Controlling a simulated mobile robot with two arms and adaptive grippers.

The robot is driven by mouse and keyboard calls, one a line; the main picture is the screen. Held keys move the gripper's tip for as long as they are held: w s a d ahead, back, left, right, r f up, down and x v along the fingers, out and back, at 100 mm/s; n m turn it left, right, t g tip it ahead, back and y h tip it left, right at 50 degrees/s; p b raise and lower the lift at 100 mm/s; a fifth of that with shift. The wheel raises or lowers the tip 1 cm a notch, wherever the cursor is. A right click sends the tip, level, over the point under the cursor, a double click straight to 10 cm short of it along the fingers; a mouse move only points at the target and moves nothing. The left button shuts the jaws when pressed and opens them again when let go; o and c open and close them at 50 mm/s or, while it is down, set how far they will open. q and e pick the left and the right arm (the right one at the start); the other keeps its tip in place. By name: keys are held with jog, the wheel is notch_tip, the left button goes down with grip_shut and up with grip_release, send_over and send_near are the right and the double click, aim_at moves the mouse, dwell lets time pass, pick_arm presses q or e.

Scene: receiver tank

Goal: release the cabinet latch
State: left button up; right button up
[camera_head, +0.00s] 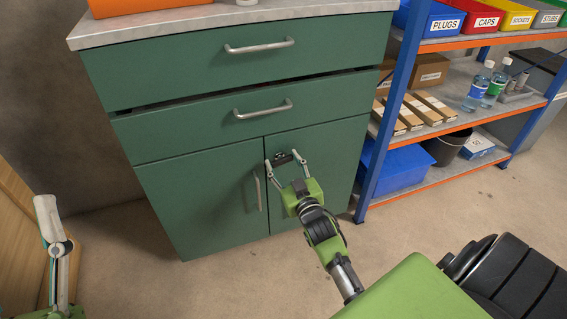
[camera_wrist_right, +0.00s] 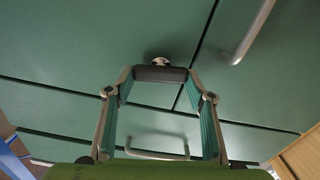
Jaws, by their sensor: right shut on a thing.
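The green cabinet (camera_head: 200,200) has two drawers above two doors, all with metal bar handles where I can see them. The dark latch (camera_head: 284,157) sits near the top of the right door, close to the seam between the doors. In the right wrist view the latch (camera_wrist_right: 160,75) is a dark bar with a round metal piece behind it. My right gripper (camera_head: 281,160) is shut on the latch, one finger at each end of the bar. Both doors look closed. My left gripper (camera_head: 48,215) is at the lower left, away from the cabinet; its finger opening is unclear.
A blue and orange shelf rack (camera_head: 395,110) with bins, bottles and boxes stands right of the cabinet. The left door's vertical handle (camera_head: 257,190) is beside my right gripper. A wooden panel (camera_head: 20,245) is at the left. The floor before the cabinet is clear.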

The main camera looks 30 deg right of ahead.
jog(key=shift+r+m+p, duration=0.15)
jog(key=shift+m+p, duration=0.35)
jog(key=shift+p, duration=0.1)
jog(key=shift+d+m+p, duration=0.1)
jog(key=shift+m+p, duration=0.5)
jog(key=shift+p, duration=0.05)
pick_arm(q)
jog(key=w+f+g+y, duration=0.1)
jog(key=w+f+g, duration=0.1)
jog(key=f, duration=0.4)
jog(key=w+f+g+y, duration=0.1)
jog(key=w+f+g, duration=0.2)
jog(key=f+g, duration=0.2)
jog(key=shift+w+f+y, duration=0.35)
jog(key=shift+f+y, duration=0.05)
jog(key=shift+f, duration=0.25)
pick_arm(e)
jog(key=o, duration=1.1)
